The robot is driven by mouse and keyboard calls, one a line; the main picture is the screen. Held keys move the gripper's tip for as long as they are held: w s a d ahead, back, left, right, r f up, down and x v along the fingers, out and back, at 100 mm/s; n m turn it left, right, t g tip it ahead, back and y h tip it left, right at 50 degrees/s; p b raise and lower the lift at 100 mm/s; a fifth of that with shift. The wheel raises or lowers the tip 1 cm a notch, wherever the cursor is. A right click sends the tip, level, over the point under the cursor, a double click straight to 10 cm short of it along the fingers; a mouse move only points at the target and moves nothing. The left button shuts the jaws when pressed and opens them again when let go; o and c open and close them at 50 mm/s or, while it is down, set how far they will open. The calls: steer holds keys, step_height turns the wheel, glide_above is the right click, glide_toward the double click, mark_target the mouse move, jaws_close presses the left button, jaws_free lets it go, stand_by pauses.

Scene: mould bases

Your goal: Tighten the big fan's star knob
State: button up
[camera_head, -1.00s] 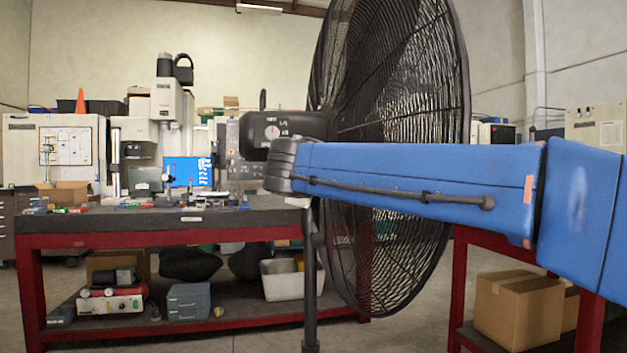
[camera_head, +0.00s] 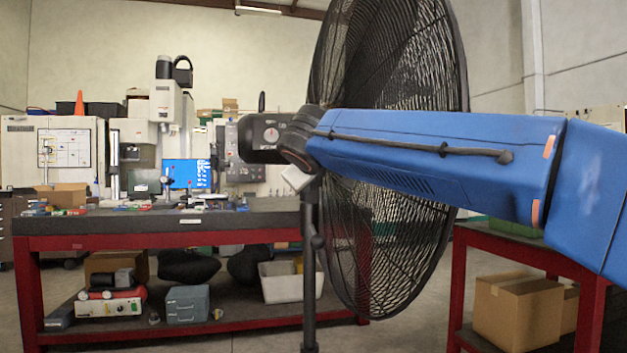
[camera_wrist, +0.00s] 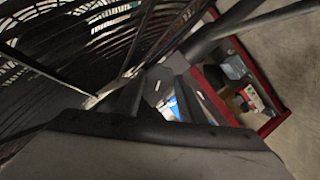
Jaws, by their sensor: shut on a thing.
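The big fan (camera_head: 395,60) stands in front of me, its dark cage upright on a black pole (camera_head: 311,270). Its motor housing (camera_head: 262,138), with a round dial, sits left of the cage. My blue arm reaches across the cage, and its wrist is beside the housing near the pole's top. In the wrist view, my gripper (camera_wrist: 165,98) is close against dark fan parts, with the cage (camera_wrist: 75,50) at upper left. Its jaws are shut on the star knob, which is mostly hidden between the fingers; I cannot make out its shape.
A red-framed workbench (camera_head: 130,241) with small items on top stands behind at left. Its lower shelf holds a grey box (camera_head: 187,304) and a white bin (camera_head: 285,284). At right, cardboard boxes (camera_head: 517,310) sit under another red bench. The fan cage is very close to my arm.

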steer(key=shift+f, duration=0.1)
stand_by(0.3)
steer(key=o, duration=1)
steer(key=shift+o, duration=0.2)
